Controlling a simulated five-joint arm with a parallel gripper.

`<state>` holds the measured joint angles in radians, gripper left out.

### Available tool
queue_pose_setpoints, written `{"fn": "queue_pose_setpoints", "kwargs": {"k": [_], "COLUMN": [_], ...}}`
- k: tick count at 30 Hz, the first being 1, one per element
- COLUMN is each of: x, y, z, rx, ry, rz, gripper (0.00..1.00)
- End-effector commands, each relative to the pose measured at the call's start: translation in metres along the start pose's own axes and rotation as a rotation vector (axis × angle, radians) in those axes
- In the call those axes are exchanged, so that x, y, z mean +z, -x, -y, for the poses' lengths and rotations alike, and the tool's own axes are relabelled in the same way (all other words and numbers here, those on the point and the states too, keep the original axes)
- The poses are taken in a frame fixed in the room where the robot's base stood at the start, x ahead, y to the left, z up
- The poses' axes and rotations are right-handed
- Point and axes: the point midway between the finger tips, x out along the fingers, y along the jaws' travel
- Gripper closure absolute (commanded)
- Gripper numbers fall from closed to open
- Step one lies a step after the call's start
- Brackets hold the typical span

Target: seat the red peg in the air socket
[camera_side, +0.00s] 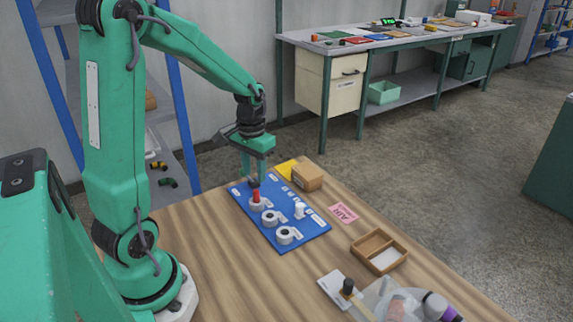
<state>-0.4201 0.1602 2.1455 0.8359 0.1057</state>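The red peg (256,195) is upright at the farthest of the ring-shaped sockets on the blue board (292,246). Its lower end meets the opening of that pale grey socket (257,206); I cannot tell how deep it sits. My gripper (254,180) points down from above, with its dark fingertips closed around the top of the peg. Two more ring sockets, a middle one (270,218) and a near one (286,236), look empty. The labels are too small to read, so I cannot tell which is the air socket.
A white upright part (300,211) stands on the board's right side. A cardboard box (307,177) and a yellow sheet (286,168) lie behind it. A pink card (343,214), a wooden tray (392,259) and a dark-knobbed item (348,287) are to the right. The table's left front is clear.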

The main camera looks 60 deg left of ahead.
Motion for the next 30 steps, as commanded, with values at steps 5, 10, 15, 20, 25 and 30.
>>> {"fn": "queue_pose_setpoints", "kwargs": {"k": [5,10,15,20,25,30], "x": [-0.001,0.000,0.000,0.000,0.000,0.000], "y": [0.027,0.041,0.046,0.046,0.046,0.046], "z": [0.000,0.000,0.000,0.000,0.000,0.000], "rx": [0.000,0.000,0.000,0.000,0.000,0.000], "ry": [0.000,0.000,0.000,0.000,0.000,0.000], "rz": [-0.004,-0.001,0.000,0.000,0.000,0.000], "gripper": [0.64,0.64,0.64,0.64,0.64,0.64]}}
